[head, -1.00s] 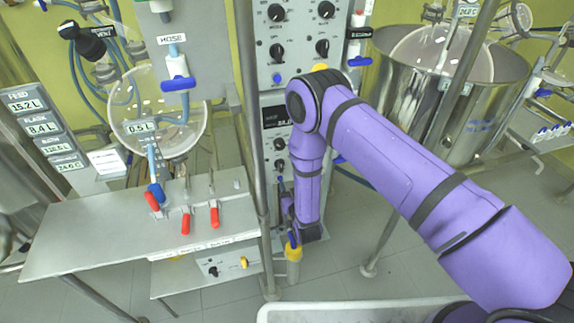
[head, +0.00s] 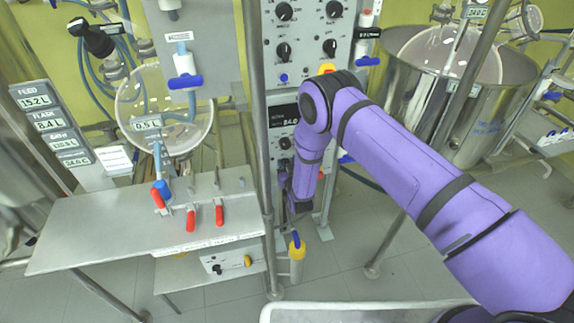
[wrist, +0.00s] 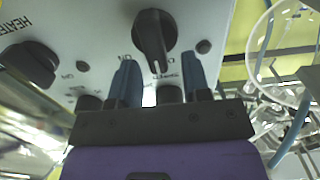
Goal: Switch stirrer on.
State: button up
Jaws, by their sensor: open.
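In the wrist view a black rotary knob (wrist: 153,38) sits on a pale panel, just ahead of my fingertips. A label beside it is partly hidden and too blurred to read for sure. My gripper (wrist: 160,72) is open, its two blue fingers apart on either side of the knob's lower end. I cannot tell whether they touch it. In the head view my gripper (head: 283,182) is small and partly hidden by my arm, close to the lower control panel (head: 283,103).
A second black knob (wrist: 30,62), by a HEATER label, sits to the left in the wrist view. The lower panel has a lit display (head: 290,122). A metal shelf (head: 90,225) with red-handled clamps (head: 190,220) stands left, a steel vessel (head: 490,110) right.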

jog(key=shift+c, duration=0.2)
grip_shut()
jog(key=m, duration=0.1)
jog(key=d+m, duration=0.1)
jog(key=m, duration=0.1)
jog(key=shift+w+f, duration=0.1)
jog(key=m, duration=0.4)
jog(key=shift+w+d+f, duration=0.1)
jog(key=shift+d+f, duration=0.1)
jog(key=shift+d, duration=0.1)
jog(key=shift+d+f+m, duration=0.15)
jog(key=shift+f+m, duration=0.05)
jog(key=shift+m, duration=1.05)
jog(key=shift+d+f+m, duration=0.1)
jog(key=shift+f+m, duration=0.1)
jog(key=shift+m, duration=1.05)
